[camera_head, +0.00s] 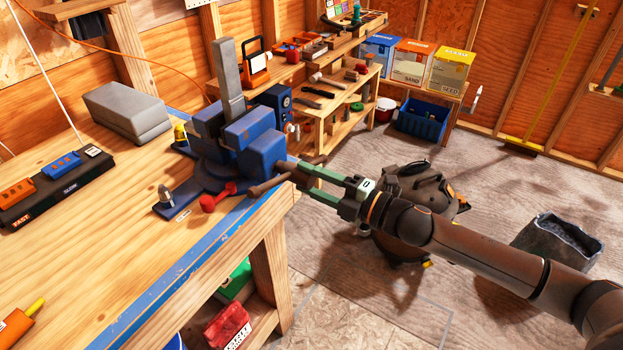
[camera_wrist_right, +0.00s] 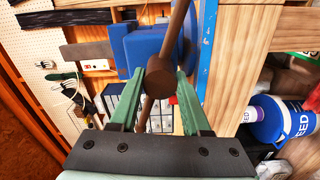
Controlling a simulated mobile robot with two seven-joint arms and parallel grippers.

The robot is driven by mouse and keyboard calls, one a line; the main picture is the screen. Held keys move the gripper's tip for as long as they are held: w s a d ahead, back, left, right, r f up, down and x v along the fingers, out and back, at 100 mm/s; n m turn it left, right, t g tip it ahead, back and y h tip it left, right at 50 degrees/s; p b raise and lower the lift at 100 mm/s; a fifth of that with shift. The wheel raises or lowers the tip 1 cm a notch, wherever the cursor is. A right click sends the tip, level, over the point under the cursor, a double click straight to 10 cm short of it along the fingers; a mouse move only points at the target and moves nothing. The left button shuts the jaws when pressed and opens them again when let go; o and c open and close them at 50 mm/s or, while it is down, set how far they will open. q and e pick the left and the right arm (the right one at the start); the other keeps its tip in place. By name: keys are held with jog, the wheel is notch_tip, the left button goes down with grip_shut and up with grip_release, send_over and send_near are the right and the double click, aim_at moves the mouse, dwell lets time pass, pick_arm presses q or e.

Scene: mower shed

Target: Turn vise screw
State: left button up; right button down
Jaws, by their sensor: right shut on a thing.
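The blue vise (camera_head: 262,157) stands at the right edge of the wooden bench, with an upright grey bar (camera_head: 229,78) between its jaws. A brown handle bar (camera_head: 268,186) crosses the end of the vise screw. In the right wrist view, this handle (camera_wrist_right: 179,28) slants through the brown screw head (camera_wrist_right: 158,78), and the blue vise body (camera_wrist_right: 140,48) is behind. My right gripper (camera_head: 301,179) reaches in from the right with green fingers. In its wrist view, the fingertips (camera_wrist_right: 161,82) lie on either side of the screw head and are shut on it. My left gripper is not in view.
A dark round machine (camera_head: 412,195) stands on the floor behind my right arm. A grey bin (camera_head: 556,246) stands at right.

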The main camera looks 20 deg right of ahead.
jog(key=shift+w+r, duration=0.1)
jog(key=shift+r, duration=0.15)
jog(key=c, duration=0.7)
grip_release()
jog(key=o, duration=0.3)
jog(key=shift+w+a+f, duration=0.15)
jog(key=shift+a, duration=0.1)
jog(key=shift+d, duration=0.1)
jog(key=shift+s+d+f, duration=0.1)
jog(key=shift+s, duration=0.1)
jog(key=shift+s+d+f, duration=0.1)
jog(key=shift+s+d, duration=0.1)
jog(key=shift+s, duration=0.05)
jog(key=shift+b+v, duration=1.05)
jog(key=shift+v, duration=4.7)
